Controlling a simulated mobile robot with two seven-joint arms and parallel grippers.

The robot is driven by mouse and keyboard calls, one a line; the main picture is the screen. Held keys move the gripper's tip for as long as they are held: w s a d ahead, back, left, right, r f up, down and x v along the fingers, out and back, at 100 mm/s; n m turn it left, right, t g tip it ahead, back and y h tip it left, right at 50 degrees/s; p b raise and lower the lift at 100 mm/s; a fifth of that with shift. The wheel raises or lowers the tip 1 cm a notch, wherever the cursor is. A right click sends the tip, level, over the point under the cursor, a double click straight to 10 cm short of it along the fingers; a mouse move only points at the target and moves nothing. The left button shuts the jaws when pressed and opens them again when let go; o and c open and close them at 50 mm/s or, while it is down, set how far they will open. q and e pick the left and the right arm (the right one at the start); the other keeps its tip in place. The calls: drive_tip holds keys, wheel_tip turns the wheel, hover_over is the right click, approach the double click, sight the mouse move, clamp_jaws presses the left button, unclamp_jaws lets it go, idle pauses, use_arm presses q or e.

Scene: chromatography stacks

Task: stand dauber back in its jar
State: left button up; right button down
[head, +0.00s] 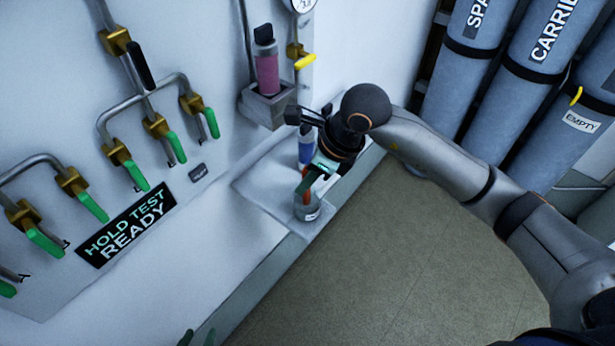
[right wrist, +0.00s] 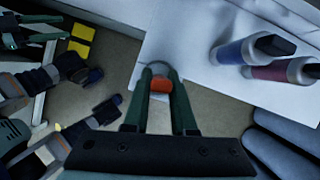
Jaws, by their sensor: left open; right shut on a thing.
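My right gripper (head: 308,183) is shut on the orange-red dauber (right wrist: 160,85), seen between its green fingers in the right wrist view. In the head view the dauber shows as small red-orange bits beside the fingers. A small clear jar (head: 307,212) with a pale label stands upright on the white ledge, directly below the gripper. Its curved rim shows just beyond the dauber in the right wrist view (right wrist: 161,68). The fingers hide the dauber's lower end, so I cannot tell whether it is inside the jar. My left gripper (head: 197,338) is open and empty at the bottom edge of the head view.
A blue-banded bottle (head: 305,150) stands on the white ledge (head: 262,185) behind the jar. A pink bottle (head: 266,65) sits in a wall holder. Green-handled valves (head: 160,130) line the wall. Grey cylinders (head: 540,60) stand at the right, with open floor (head: 370,255) in between.

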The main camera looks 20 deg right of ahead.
drive_tip(key=c, duration=0.7)
unclamp_jaws()
drive_tip(key=shift+o, duration=0.6)
drive_tip(key=o, duration=0.3)
drive_tip(key=shift+r+p, duration=2.3)
drive_tip(key=shift+r, duration=1.2)
